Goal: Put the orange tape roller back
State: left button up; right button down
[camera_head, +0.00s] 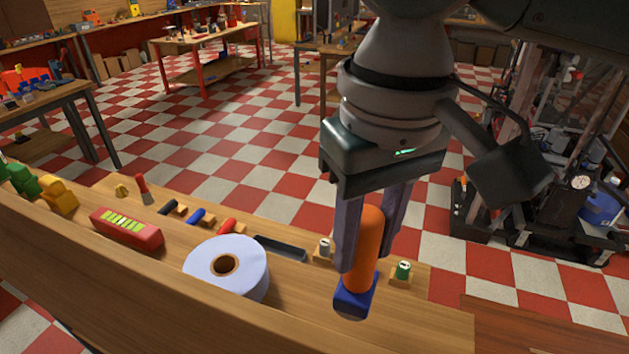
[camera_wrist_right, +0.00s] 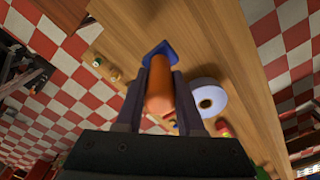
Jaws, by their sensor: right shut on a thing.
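The orange tape roller has an orange handle (camera_head: 367,247) and a blue head (camera_head: 354,297). My right gripper (camera_head: 365,255) is shut on the orange handle, with one finger on each side. The roller is nearly upright, blue head down, over the right part of the wooden bench (camera_head: 440,325). I cannot tell whether the head touches the bench. In the right wrist view the orange handle (camera_wrist_right: 160,92) sits between the fingers, with the blue head (camera_wrist_right: 160,52) beyond the fingertips. My left gripper is not in view.
A white tape roll (camera_head: 228,264) lies left of the roller. A dark tray (camera_head: 280,248), a small white-topped item (camera_head: 324,248) and a green-capped item (camera_head: 402,270) are close by. A red box (camera_head: 127,229) stands further left. The bench front right is clear.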

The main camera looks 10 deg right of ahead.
aim_at(359, 275)
notch_tip(359, 275, down, 5)
jog(key=shift+f+p, duration=0.1)
jog(key=shift+p, duration=0.3)
jog(key=c, duration=0.5)
grip_release()
jog(key=r+b, duration=0.1)
jog(key=r, duration=0.3)
jog(key=r+b, duration=0.1)
jog(key=r, duration=0.3)
jog(key=r+b, duration=0.1)
jog(key=r, duration=0.3)
jog(key=shift+s+r, duration=0.1)
jog(key=shift+s, duration=0.2)
